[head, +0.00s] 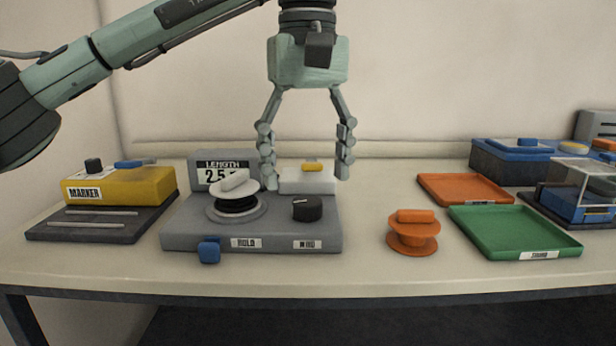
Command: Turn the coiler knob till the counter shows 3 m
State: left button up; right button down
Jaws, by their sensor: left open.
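The coiler (270,233) is a grey box on the table, left of centre. Its black knob (307,207) sits on top at the right, above the "WIND" label. The counter (222,171) at the back is headed "LENGTH" and reads about "2.5"; its right end is hidden behind my left gripper and the spool. A white-topped spool (235,190) stands on the left of the coiler, above the "HOLD" label. My left gripper (306,182) points down, open and empty, its fingers apart above and behind the knob. My right gripper is not in view.
A yellow marker unit (120,186) is at left. A blue lever (209,250) projects at the coiler's front. A white block (308,181) lies behind the knob. An orange spool (413,232), orange tray (465,189) and green tray (515,232) are at right.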

aim_at(305, 208)
jog(key=k, duration=0.95)
